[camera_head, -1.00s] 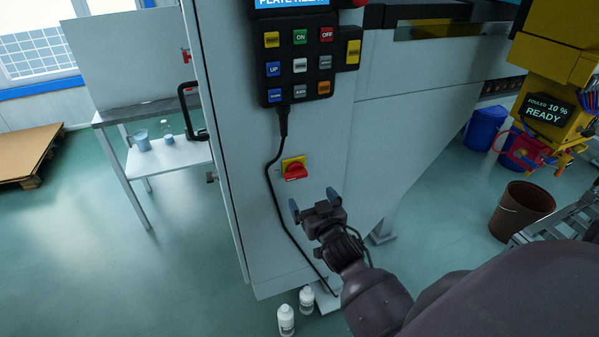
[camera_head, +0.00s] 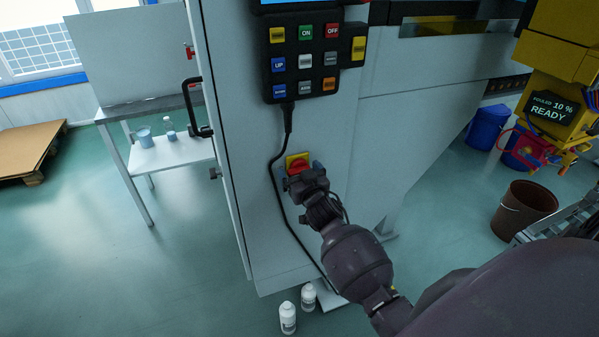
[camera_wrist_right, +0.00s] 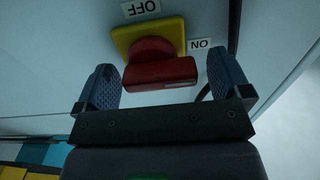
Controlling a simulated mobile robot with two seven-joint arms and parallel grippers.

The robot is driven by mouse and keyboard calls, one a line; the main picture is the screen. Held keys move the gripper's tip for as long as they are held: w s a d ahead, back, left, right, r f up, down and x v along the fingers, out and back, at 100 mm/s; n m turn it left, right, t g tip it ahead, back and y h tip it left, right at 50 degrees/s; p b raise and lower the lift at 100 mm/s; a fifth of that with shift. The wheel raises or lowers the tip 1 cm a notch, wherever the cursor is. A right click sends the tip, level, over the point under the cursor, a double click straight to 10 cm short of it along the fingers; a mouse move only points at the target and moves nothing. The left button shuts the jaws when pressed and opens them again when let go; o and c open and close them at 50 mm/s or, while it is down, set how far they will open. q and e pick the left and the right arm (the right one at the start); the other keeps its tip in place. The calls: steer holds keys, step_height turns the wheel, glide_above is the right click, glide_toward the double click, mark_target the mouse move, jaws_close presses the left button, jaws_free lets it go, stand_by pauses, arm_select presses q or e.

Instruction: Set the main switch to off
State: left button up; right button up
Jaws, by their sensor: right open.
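The main switch is a red rotary knob (camera_head: 299,164) on a yellow plate (camera_head: 291,157), mounted on the white cabinet front. In the right wrist view the red knob (camera_wrist_right: 160,68) stands out from the yellow plate (camera_wrist_right: 172,30). An OFF label (camera_wrist_right: 141,8) and an ON label (camera_wrist_right: 200,44) sit at two sides of the plate. My right gripper (camera_head: 303,172) is at the switch, covering its lower part in the head view. In the right wrist view its fingers (camera_wrist_right: 165,85) are open on either side of the knob, with gaps to it. My left gripper is not in view.
A black button panel (camera_head: 305,62) hangs above the switch, and its black cable (camera_head: 275,180) runs down just left of my gripper. A cabinet door handle (camera_head: 193,108) is further left. White bottles (camera_head: 287,317) stand on the floor below.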

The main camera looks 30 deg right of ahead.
steer(key=shift+w, duration=0.15)
steer(key=c, duration=0.9)
